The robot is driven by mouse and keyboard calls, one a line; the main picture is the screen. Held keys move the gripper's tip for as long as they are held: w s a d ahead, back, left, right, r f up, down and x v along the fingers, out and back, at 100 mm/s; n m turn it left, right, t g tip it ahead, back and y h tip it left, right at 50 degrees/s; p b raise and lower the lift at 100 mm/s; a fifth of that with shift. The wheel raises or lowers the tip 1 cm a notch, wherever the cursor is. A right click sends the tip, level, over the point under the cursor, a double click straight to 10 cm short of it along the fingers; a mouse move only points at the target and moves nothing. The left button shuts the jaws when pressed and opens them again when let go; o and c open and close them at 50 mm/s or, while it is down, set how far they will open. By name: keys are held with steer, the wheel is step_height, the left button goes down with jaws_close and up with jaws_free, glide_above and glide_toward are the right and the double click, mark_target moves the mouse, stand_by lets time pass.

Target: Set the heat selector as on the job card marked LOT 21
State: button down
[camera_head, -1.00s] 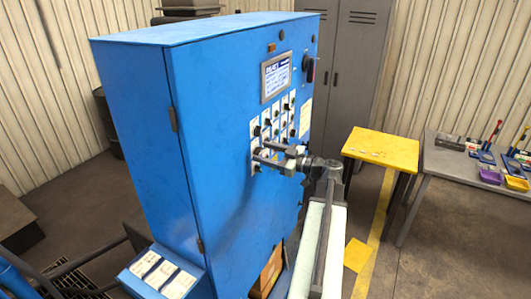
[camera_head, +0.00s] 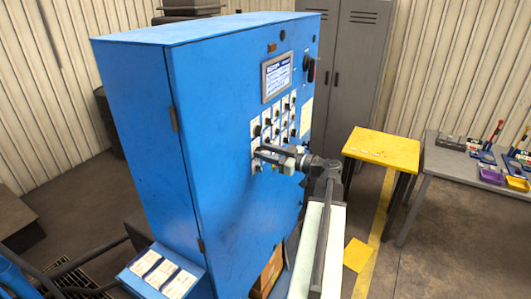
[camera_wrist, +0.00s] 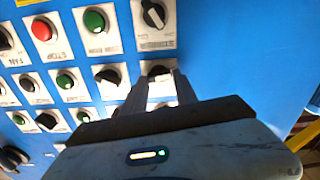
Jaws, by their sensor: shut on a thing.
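A blue control cabinet (camera_head: 240,160) stands in the middle of the head view, with rows of knobs and buttons on white plates on its front. My gripper (camera_head: 261,152) is at the lower left part of these controls. In the wrist view my gripper (camera_wrist: 158,77) is shut on a black selector knob (camera_wrist: 156,69) at the end of a row. The plate under it is partly hidden by the fingers, and its label cannot be read. Several cards (camera_head: 160,273) lie on a blue sloped ledge at the cabinet's lower left; their writing is too small to read.
A lit screen (camera_head: 277,76) is above the controls. Next to the held knob are another black knob (camera_wrist: 153,14) and green buttons (camera_wrist: 95,20). A yellow table (camera_head: 385,148) and a grey bench (camera_head: 450,168) with tools stand to the right.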

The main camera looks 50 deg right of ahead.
steer(key=m, duration=0.6)
steer(key=shift+d, duration=0.2)
steer(key=m, duration=0.5)
steer(key=shift+w+f, duration=0.1)
steer(key=m, duration=0.6)
steer(key=shift+d+f, duration=0.1)
steer(key=m, duration=0.5)
steer(key=shift+f+b, duration=0.15)
steer(key=shift+b, duration=0.15)
steer(key=shift+m, duration=0.3)
steer(key=c, duration=1)
jaws_free()
steer(key=shift+o, duration=0.2)
